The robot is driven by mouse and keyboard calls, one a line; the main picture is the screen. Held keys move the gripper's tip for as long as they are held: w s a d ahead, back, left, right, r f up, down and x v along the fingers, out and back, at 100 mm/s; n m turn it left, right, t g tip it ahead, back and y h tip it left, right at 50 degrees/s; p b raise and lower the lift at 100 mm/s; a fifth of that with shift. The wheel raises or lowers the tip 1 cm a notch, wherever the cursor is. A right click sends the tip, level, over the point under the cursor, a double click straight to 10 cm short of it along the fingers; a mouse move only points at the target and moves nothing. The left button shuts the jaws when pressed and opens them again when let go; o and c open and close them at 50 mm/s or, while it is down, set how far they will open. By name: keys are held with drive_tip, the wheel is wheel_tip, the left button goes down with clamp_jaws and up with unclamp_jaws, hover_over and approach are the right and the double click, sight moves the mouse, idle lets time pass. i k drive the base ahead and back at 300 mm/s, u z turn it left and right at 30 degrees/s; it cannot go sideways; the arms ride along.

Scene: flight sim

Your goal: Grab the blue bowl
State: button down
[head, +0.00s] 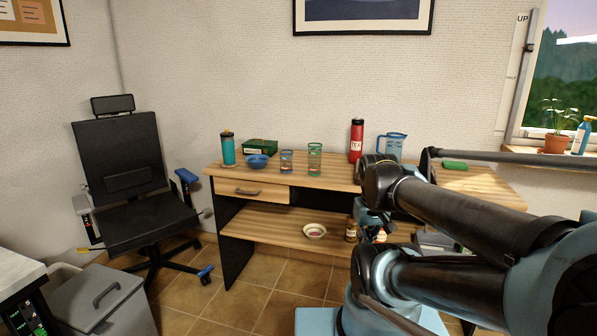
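The blue bowl (257,161) sits upright on the left part of the wooden desk top (335,180). It stands in front of a green box and beside a teal bottle. My arm fills the lower right of the head view, well to the right of the bowl. The fingers of my gripper cannot be made out among the dark arm parts. Nothing of my arm touches the bowl.
A teal bottle (227,149), green box (260,147), two glasses (314,159), red flask (356,141) and blue pitcher (391,147) stand on the desk. A bowl (314,231) and brown bottle (351,230) are on the lower shelf. A black chair (125,165) stands left.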

sight(257, 163)
drive_tip(key=k, duration=1.3)
drive_tip(key=u, duration=0.25)
drive_tip(key=i, duration=1.8)
drive_tip(key=z, duration=0.6)
